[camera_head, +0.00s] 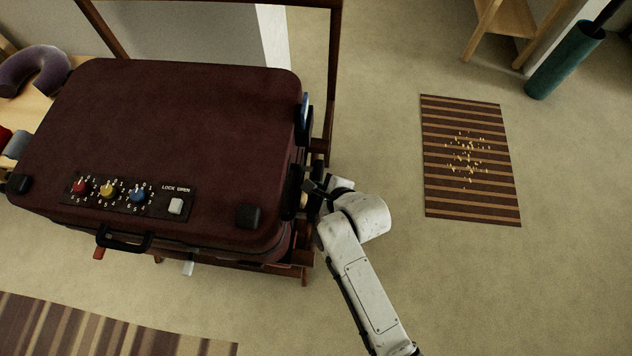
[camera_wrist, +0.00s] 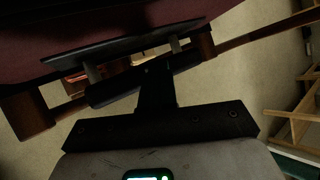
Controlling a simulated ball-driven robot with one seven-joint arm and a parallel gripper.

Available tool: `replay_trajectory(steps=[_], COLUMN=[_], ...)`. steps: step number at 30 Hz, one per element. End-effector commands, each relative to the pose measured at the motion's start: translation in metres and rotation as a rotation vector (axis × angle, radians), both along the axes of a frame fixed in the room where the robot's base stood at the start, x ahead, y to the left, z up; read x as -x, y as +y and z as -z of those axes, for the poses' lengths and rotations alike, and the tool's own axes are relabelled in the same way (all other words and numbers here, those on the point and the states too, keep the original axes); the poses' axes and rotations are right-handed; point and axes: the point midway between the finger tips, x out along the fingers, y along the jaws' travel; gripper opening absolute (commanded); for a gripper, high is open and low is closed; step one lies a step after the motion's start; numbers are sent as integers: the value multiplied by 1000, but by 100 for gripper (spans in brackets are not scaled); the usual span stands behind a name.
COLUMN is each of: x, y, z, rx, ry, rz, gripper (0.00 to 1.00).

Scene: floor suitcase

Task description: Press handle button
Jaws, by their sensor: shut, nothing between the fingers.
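The dark red suitcase (camera_head: 190,125) lies flat, shut, on a wooden stand. In the wrist view its side fills the top, with a black plate (camera_wrist: 115,52) and two short posts holding a dark handle bar (camera_wrist: 108,93). My gripper (camera_head: 313,187) is beside the suitcase's right side, near its front right corner. In the wrist view my gripper (camera_wrist: 155,72) is shut and empty, its dark fingers at the middle of the handle bar. I cannot tell whether they touch it. No handle button is clearly visible; the fingers may hide it.
The suitcase top has coloured dials (camera_head: 107,190) and a white lock switch (camera_head: 175,206); a black carry handle (camera_head: 124,238) is at the front. The stand's wooden frame (camera_head: 330,90) rises close to my gripper. A striped mat (camera_head: 468,205) lies on open floor at right.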

Motion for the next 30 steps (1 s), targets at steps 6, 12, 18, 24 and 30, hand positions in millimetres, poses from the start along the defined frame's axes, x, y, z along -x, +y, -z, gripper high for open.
replay_trajectory(steps=[6, 12, 18, 24, 30], x=[5, 4, 2, 1, 0], y=[5, 6, 6, 5, 4], z=[4, -6, -27, -45, -54], rx=[3, 0, -4, -4, -5], ry=[9, 7, 1, 0, -2], rz=[-13, -13, -12, -7, -5], gripper=[0, 0, 0, 0, 0])
